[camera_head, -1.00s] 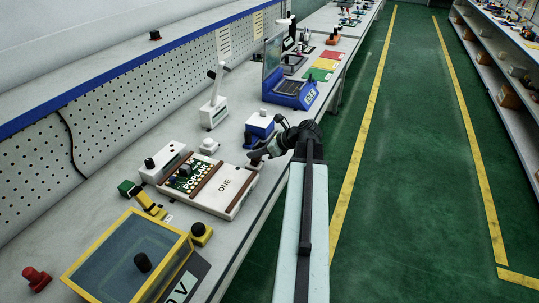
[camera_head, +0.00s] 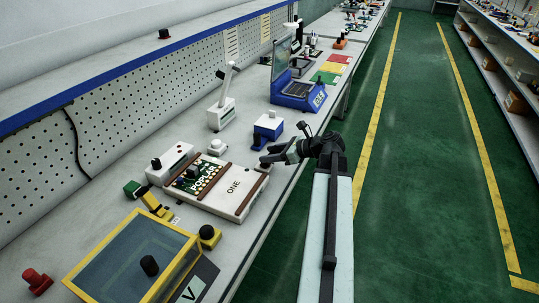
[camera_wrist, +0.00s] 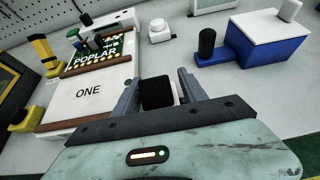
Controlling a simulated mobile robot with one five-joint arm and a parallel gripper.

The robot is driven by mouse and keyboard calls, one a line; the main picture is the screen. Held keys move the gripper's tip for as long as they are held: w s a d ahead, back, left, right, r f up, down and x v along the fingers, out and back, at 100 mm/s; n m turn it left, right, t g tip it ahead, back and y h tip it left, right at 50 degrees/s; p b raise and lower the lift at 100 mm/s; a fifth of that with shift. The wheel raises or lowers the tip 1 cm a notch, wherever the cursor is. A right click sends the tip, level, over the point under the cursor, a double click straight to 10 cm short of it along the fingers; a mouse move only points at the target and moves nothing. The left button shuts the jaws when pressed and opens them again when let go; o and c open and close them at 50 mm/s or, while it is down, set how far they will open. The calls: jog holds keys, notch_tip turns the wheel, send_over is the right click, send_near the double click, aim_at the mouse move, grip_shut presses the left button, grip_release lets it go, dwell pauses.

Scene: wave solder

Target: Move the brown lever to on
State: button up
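No part is clearly recognisable as a brown lever. Brown strips cross a white board (camera_head: 222,193) marked ONE and POPLAR; the board also shows in the wrist view (camera_wrist: 95,92). A black knob (camera_head: 265,167) stands by the board's far right corner. My gripper (camera_head: 268,157) is close to this knob, above the bench. In the wrist view my gripper (camera_wrist: 163,88) has its fingers apart, with a dark block (camera_wrist: 157,93) in line between them. A gap shows beside the right finger; I see no clear grip. The gripper's palm hides the block's base and part of the near brown strip.
A blue box with a black knob (camera_head: 267,127) stands beyond the board. A white button (camera_head: 217,147) and a white box (camera_head: 170,164) sit behind it. A yellow-framed box (camera_head: 135,262) is in front. The green floor right of the bench is clear.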

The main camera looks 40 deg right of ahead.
aim_at(279, 152)
jog(key=shift+a, duration=0.1)
jog(key=shift+s+r+p, duration=0.3)
jog(key=p+v, duration=0.2)
jog(key=v, duration=0.4)
jog(key=shift+r+p, duration=0.1)
jog(key=shift+p, duration=0.3)
jog(key=shift+s+d, duration=0.35)
jog(key=shift+s, duration=0.05)
